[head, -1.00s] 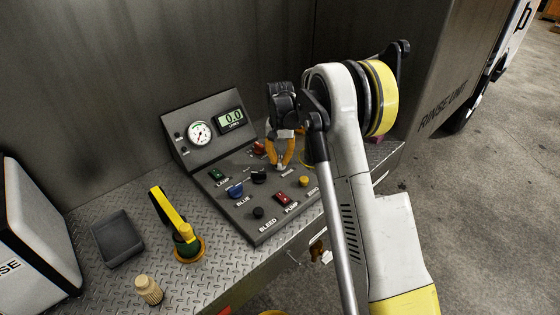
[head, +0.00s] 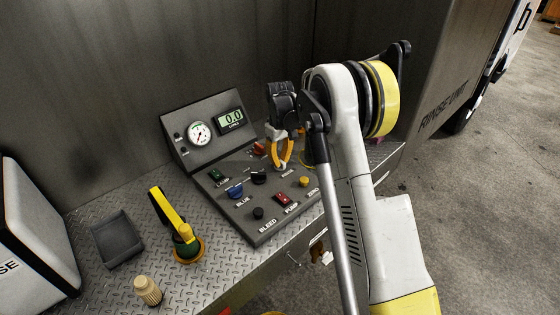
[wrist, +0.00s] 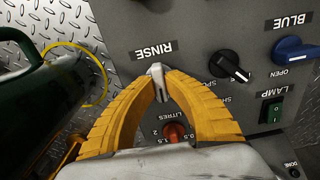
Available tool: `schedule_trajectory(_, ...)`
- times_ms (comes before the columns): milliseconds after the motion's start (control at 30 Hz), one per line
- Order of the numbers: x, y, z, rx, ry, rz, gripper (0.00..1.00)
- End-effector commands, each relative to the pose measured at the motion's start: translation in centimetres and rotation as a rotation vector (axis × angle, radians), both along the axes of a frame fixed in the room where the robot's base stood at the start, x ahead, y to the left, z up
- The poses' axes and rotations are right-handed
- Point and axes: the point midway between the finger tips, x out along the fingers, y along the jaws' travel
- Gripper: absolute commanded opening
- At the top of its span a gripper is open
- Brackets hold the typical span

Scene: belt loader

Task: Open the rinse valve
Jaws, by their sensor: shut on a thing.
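My gripper (wrist: 157,84) points down at the grey control panel (wrist: 145,25). Its yellow fingers are closed on a small pale lever (wrist: 158,82), the rinse valve handle, right beside the RINSE label (wrist: 154,50). The fingers and palm hide the valve's base, so I cannot tell how far it is turned. In the head view my gripper (head: 283,165) is over the panel's back right part. A black knob with a white pointer (wrist: 230,68) and a blue handle (wrist: 295,48) are on the panel beside it.
A red-orange litres dial (wrist: 174,133) is close below the fingers. A green lamp switch (wrist: 271,110) is at right. A dark green object (wrist: 45,90) stands at left in the wrist view.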

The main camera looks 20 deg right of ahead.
Motion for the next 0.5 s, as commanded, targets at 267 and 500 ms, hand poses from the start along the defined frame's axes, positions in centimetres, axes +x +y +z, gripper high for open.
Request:
schedule_trajectory(267,-0.03,0.01,-0.03,0.000,0.001,0.055,0.00)
schedule_trajectory(500,-0.03,0.01,-0.03,0.000,0.001,0.059,0.00)
